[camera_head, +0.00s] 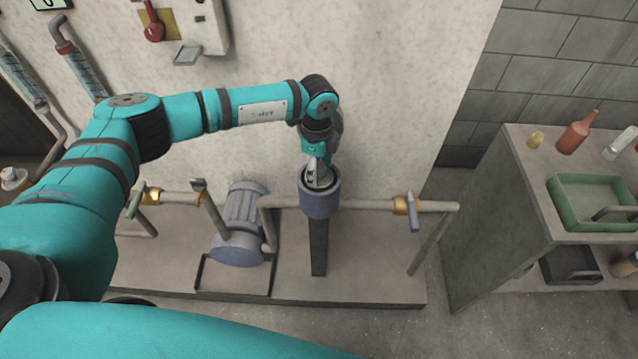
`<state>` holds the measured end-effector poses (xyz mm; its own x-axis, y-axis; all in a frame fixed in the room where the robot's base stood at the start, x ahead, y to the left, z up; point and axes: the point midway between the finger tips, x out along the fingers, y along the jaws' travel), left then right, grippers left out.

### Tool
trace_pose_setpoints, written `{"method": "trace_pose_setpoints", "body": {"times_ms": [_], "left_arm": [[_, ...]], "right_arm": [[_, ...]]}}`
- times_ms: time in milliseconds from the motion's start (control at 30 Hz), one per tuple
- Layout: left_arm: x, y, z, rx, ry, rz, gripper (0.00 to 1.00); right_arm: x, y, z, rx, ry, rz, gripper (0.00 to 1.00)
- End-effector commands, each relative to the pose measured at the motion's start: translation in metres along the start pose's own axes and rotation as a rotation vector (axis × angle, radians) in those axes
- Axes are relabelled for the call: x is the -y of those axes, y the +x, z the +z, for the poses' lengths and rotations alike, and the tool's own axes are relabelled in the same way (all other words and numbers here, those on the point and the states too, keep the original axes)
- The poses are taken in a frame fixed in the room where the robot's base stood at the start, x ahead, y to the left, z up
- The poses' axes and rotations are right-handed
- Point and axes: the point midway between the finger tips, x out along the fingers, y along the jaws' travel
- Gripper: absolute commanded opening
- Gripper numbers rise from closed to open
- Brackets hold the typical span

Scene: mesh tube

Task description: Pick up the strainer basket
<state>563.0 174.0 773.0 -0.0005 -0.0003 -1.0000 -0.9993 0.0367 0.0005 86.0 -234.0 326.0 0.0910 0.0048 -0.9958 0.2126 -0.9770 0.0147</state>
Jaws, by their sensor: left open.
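My left gripper (320,176) points down at the open top of a blue-grey cylindrical strainer housing (320,204). Its fingers are open and sit at or just inside the rim. The housing stands upright on a dark post, in line with a horizontal pipe. I cannot make out the strainer basket; the gripper and the housing wall cover the inside of the housing. Whether the fingers touch anything in there cannot be told. My right gripper is not in view.
A blue-grey pump motor (240,220) stands left of the housing. A valve with a blue handle (413,212) is on the pipe to the right. A wall stands close behind. At right, a bench (522,187) holds a green tray (563,211) and bottles.

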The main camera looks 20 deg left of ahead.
Motion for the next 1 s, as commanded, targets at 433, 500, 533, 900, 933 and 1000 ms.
{"method": "trace_pose_setpoints", "body": {"times_ms": [433,500,533,900,933,1000], "left_arm": [[0.0002,-0.0006,0.0002,0.0,-0.001,0.0,0.12],[0.0002,-0.0007,0.0003,0.0,-0.001,0.0,0.03],[0.0002,-0.0007,0.0003,0.0,-0.001,0.0,0.0],[0.0006,-0.0013,0.0002,0.0,-0.001,-0.001,0.0],[0.0007,-0.0016,0.0002,0.0,-0.001,-0.002,0.0],[0.001,-0.0043,0.0002,-0.001,-0.001,-0.002,0.0]], "right_arm": [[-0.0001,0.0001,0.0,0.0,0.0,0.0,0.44],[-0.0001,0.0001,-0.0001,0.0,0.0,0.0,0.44],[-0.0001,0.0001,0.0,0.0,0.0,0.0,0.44],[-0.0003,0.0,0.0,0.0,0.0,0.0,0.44],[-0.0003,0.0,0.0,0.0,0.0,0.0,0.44],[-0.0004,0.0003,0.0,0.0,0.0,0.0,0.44]]}}
